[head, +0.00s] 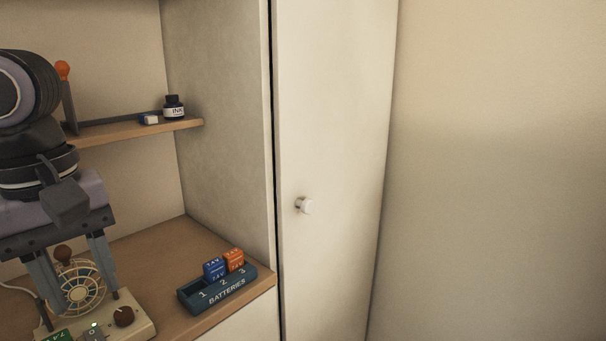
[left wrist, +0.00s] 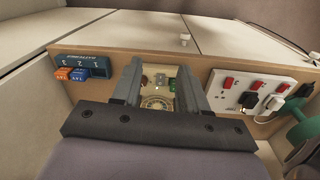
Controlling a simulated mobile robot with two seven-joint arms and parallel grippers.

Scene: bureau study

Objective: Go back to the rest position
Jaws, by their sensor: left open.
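My left gripper (head: 82,288) is at the left of the head view. Its two fingers are apart and point down over a small device with a round, fan-like grille (head: 78,287) on a cream base (head: 140,326). The left wrist view also shows the open fingers (left wrist: 160,78), with the device between and beyond them. Nothing is visibly held, though the fingers hide part of the device. My right gripper is in neither view.
A teal battery tray (head: 190,297) holds a blue battery (head: 213,269) and an orange battery (head: 234,260). An ink bottle (head: 174,107) stands on the upper shelf (head: 150,131). A power strip (left wrist: 230,92) shows in the wrist view. A closed cabinet door (head: 330,120) is at right.

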